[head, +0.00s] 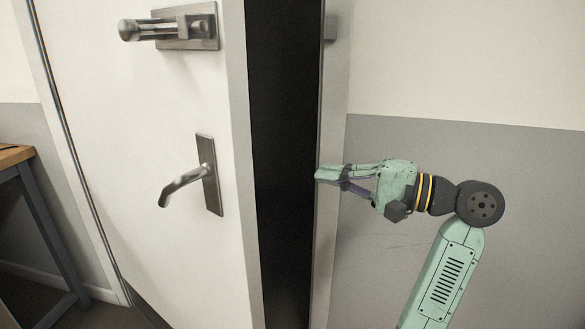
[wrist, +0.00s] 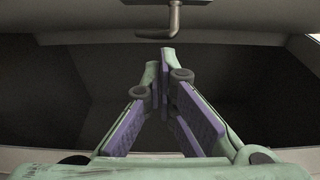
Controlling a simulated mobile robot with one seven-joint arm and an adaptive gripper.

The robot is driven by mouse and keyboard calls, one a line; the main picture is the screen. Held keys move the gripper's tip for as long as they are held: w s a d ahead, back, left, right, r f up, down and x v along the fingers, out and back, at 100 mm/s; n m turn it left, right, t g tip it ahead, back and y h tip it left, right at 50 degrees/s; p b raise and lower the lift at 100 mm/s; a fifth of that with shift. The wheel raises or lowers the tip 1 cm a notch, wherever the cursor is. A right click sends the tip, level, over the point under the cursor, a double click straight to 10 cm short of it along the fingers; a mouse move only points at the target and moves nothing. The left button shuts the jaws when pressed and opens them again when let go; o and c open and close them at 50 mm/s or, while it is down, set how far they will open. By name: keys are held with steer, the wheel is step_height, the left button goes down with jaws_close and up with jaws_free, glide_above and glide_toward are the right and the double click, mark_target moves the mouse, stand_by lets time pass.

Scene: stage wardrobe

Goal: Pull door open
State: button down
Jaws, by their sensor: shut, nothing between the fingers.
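The white door (head: 140,200) stands ajar in the head view, with a dark gap (head: 284,150) between its edge and the frame on the right. Its lever handle (head: 186,180) is bent downward at the outer end, and a metal bolt (head: 170,29) sits above it. My gripper (head: 320,174) is shut and empty, pointing left in front of the right door frame at about handle height. It is apart from the handle. In the wrist view my gripper's fingertips (wrist: 160,62) meet before the dark gap, and the handle (wrist: 172,20) shows beyond them at the top.
The door frame's right post (head: 330,100) borders a grey and white wall (head: 480,150). A table with a wooden top (head: 14,156) stands at the left, beside the hinge side of the door. The space in front of the door looks clear.

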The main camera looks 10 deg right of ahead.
steer(key=w+a+p, duration=0.1)
steer(key=a+p, duration=0.1)
steer(key=a, duration=0.9)
steer(key=shift+w, duration=0.2)
